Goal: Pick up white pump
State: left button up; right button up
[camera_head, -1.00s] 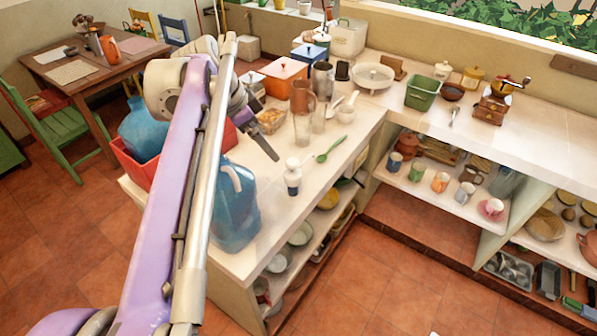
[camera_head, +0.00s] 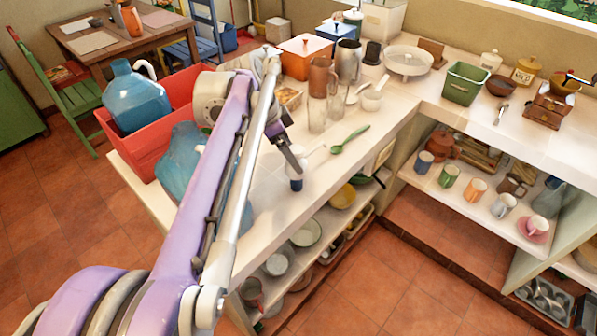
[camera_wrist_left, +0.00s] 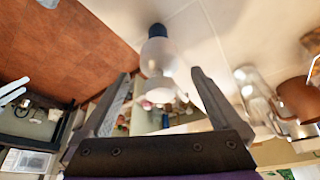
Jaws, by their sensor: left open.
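The white pump (camera_head: 296,184), a small white bottle with blue parts, stands on the light counter (camera_head: 262,192) near its front edge. My left gripper's fingers (camera_head: 297,163) hide its upper part in the head view. My left gripper (camera_wrist_left: 162,77) is open, one finger to each side of that line. I cannot tell how deep the pump is between the fingers. My right gripper is not in view.
A green spoon (camera_head: 349,139), glasses (camera_head: 317,115) and a brown pitcher (camera_head: 322,77) stand or lie behind the pump. A blue jug (camera_head: 182,150) and a red crate (camera_head: 128,152) are to the left, partly behind my arm. Shelves with dishes (camera_head: 306,232) lie below the counter.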

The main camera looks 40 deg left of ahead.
pick_arm(q)
jog(key=x, duration=0.6)
jog(key=shift+w+d+f+b, duration=0.1)
jog(key=shift+f+b, duration=0.1)
jog(key=shift+b, duration=0.15)
jog(key=c, duration=1.5)
